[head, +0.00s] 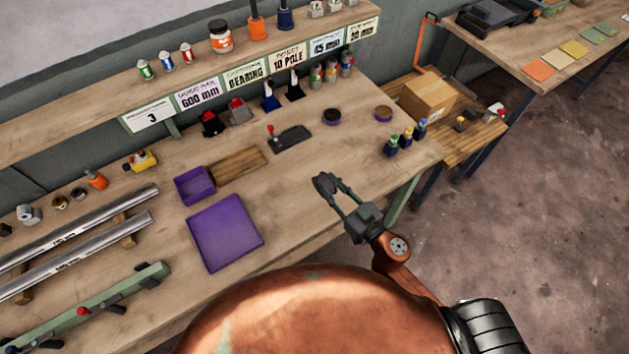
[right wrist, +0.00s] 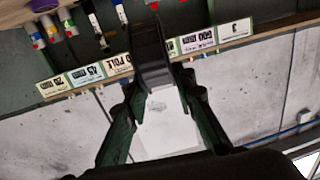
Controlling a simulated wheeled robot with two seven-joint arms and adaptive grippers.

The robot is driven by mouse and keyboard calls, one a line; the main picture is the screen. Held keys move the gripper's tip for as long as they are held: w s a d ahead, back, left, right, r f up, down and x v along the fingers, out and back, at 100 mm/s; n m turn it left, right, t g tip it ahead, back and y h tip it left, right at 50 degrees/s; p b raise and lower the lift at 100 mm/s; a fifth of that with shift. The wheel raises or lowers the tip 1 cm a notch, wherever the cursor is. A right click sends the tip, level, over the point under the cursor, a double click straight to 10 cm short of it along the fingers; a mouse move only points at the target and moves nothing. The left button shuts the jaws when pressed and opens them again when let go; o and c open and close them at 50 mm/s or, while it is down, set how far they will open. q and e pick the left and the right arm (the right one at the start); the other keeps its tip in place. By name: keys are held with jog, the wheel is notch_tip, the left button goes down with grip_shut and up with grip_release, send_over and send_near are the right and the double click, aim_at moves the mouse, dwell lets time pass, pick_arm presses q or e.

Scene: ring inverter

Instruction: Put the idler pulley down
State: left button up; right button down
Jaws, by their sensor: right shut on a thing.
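My right gripper (head: 330,191) is held out over the front right part of the wooden workbench (head: 300,205). It is shut on a dark, round, wheel-like thing, which I take to be the idler pulley (head: 324,182). In the right wrist view the dark pulley (right wrist: 149,45) sits between the fingertips and shows edge-on. It appears to be held above the bench; the exact gap cannot be told. My left gripper is not in view.
A flat purple tray (head: 225,234) and a small purple box (head: 195,186) lie left of the gripper, beside a brown wooden board (head: 238,163). Behind are a black holder (head: 291,139) and a dark round part (head: 332,116). Small bottles (head: 405,139) stand at the right edge.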

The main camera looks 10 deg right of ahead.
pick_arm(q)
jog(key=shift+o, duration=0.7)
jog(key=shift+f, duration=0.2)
pick_arm(e)
jog(key=shift+w+a+f+n+y, duration=0.1)
jog(key=shift+w+f+n+y, duration=0.05)
jog(key=shift+w+n+y, duration=0.2)
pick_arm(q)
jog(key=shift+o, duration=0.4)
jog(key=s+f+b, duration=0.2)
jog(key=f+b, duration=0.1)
pick_arm(e)
jog(key=w+d+f+b, duration=0.1)
jog(key=w+d+f, duration=0.1)
jog(key=w+f, duration=0.2)
jog(key=w+d+f+b, duration=0.2)
jog(key=w+d+f, duration=0.1)
jog(key=w+f, duration=0.1)
jog(key=w+d+f+b, duration=0.1)
jog(key=w+d+f, duration=0.1)
jog(key=f, duration=0.3)
jog(key=shift+w+d+b, duration=0.25)
jog(key=shift+w+b, duration=0.05)
jog(key=shift+w, duration=0.6)
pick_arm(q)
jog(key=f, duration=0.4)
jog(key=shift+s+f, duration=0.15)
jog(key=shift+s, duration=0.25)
pick_arm(e)
jog(key=shift+r, duration=0.1)
